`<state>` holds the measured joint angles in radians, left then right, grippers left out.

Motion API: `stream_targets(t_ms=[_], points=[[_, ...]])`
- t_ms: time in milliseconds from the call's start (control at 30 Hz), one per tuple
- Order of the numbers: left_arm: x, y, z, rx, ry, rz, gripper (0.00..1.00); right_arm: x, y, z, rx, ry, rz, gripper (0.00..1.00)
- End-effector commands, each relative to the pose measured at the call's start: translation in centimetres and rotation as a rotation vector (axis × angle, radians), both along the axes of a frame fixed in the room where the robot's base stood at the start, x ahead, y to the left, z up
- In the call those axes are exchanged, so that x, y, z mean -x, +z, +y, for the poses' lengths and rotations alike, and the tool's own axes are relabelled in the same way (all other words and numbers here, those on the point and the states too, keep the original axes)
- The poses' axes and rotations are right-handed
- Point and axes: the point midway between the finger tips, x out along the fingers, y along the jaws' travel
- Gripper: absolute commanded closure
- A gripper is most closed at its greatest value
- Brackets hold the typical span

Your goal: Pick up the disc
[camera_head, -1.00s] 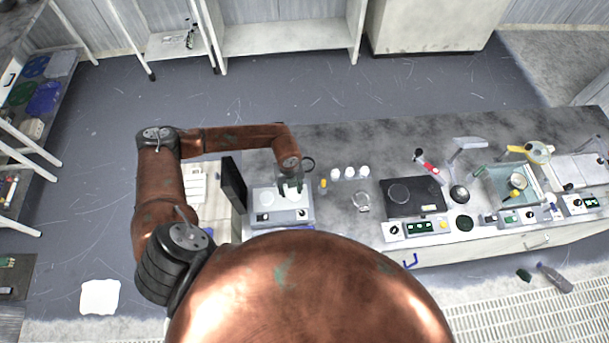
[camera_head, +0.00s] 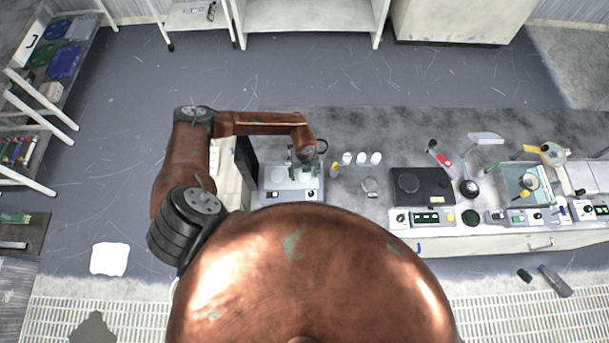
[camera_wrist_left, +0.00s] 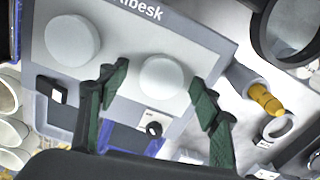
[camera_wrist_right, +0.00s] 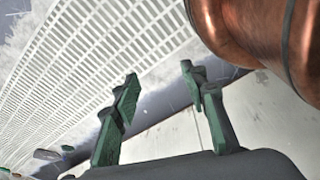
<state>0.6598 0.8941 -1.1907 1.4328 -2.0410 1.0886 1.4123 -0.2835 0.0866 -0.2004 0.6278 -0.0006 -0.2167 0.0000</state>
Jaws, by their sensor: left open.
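Two white round discs sit on a grey two-station machine (camera_head: 290,197). In the left wrist view the right disc (camera_wrist_left: 165,78) shows between my fingers and the left disc (camera_wrist_left: 72,40) lies outside them. My left gripper (camera_wrist_left: 162,88) is open and empty, pointing down over the machine; it also shows in the head view (camera_head: 292,165), where it partly hides the discs. Its height above the right disc is hard to tell. My right gripper (camera_wrist_right: 160,82) is open and empty, away from the bench over the floor grating.
A dark monitor (camera_head: 246,163) stands left of the machine. A yellow-tipped bottle (camera_head: 335,169) and several white cups (camera_head: 362,158) stand to its right. Further right are a glass dish (camera_head: 370,186) and a black hotplate (camera_head: 422,184). The back bench strip is clear.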

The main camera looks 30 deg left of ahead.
Motion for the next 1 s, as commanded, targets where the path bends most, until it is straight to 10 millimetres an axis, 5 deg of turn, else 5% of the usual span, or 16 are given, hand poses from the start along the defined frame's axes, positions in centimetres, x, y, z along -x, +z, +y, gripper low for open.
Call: stream_targets(t_ms=[400, 733, 1000], points=[[-0.1, 0.1, 0.0, 0.0, 0.0, 0.0, 0.66, 2.9, -0.3, 0.8, -0.007, -0.011, 0.037, 0.6], [-0.1, 0.1, 0.0, -0.001, 0.001, -0.001, 0.89, 2.5, -0.3, 1.0, -0.01, -0.01, 0.031, 0.6], [-0.1, 0.2, 0.0, 0.0, 0.001, -0.001, 0.89, 1.7, -0.2, 0.6, -0.006, -0.008, 0.021, 0.6]])
